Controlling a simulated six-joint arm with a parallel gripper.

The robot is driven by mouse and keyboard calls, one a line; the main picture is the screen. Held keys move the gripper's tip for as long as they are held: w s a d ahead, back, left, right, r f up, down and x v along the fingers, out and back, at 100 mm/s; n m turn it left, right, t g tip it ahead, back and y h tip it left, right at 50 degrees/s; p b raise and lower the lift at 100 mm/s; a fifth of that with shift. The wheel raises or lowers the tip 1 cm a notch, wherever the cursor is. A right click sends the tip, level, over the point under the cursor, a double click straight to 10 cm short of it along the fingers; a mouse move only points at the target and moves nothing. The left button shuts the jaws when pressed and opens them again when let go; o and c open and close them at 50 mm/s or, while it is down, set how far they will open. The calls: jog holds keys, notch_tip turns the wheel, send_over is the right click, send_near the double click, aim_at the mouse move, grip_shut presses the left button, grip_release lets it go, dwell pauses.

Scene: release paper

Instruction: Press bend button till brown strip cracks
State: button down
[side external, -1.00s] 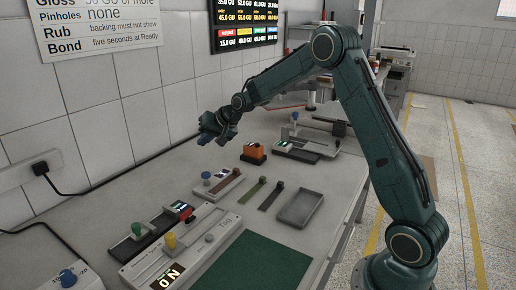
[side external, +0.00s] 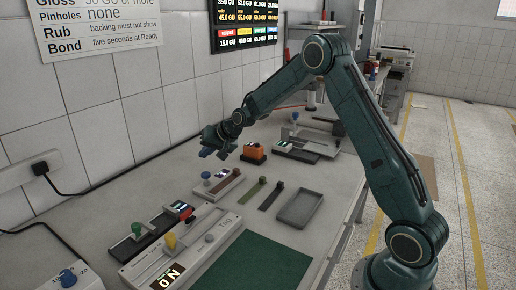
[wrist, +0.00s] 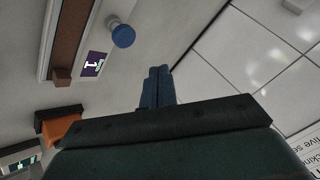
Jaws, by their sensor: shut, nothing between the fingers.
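The bend unit (side external: 212,193) is a pale block on the bench, with a blue button (side external: 206,175) at its left end. The blue button also shows in the wrist view (wrist: 123,36), beside a small purple display (wrist: 93,65) that seems to read 1. The brown strip (side external: 228,184) lies along the unit and also shows in the wrist view (wrist: 70,35); I see no clear crack in it. My gripper (side external: 209,152) is shut and empty, above and a little behind the blue button, apart from it. Its blue fingers (wrist: 158,86) are together in the wrist view.
An orange block (side external: 253,152) stands behind the unit. A green strip (side external: 253,189), a dark strip (side external: 270,197) and a grey tray (side external: 301,209) lie to the right. A panel with a yellow knob (side external: 170,241) is in front. The tiled wall (side external: 100,120) is at left.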

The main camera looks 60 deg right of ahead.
aim_at(204, 173)
jog(key=shift+f, duration=2.25)
jog(key=shift+f, duration=1.4)
dwell(1.9)
jog(key=shift+r, duration=1.4)
jog(key=shift+r, duration=0.1)
jog(key=shift+r, duration=2.45)
